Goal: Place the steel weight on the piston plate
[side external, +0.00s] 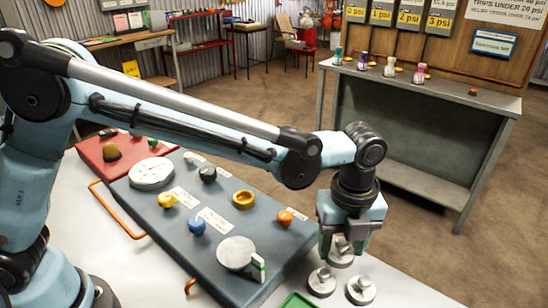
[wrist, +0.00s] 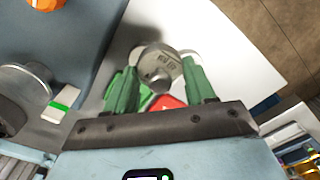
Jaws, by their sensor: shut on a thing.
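My gripper (side external: 342,243) is shut on a steel weight (side external: 341,258), a grey disc with a knob. In the wrist view the held weight (wrist: 157,66) sits between the two green fingers. It is beyond the right edge of the grey panel. The piston plate (side external: 236,253) is a bare, round silver disc at the panel's near right corner, left of my gripper. Its edge shows at the left of the wrist view (wrist: 22,88). A white and green marker (side external: 259,268) stands beside the plate.
Two other steel weights (side external: 322,282) (side external: 360,290) stand on the white table below my gripper. The grey panel (side external: 190,238) carries several coloured knobs, including an orange one (side external: 285,218). A green tray edge (side external: 298,300) shows at the bottom.

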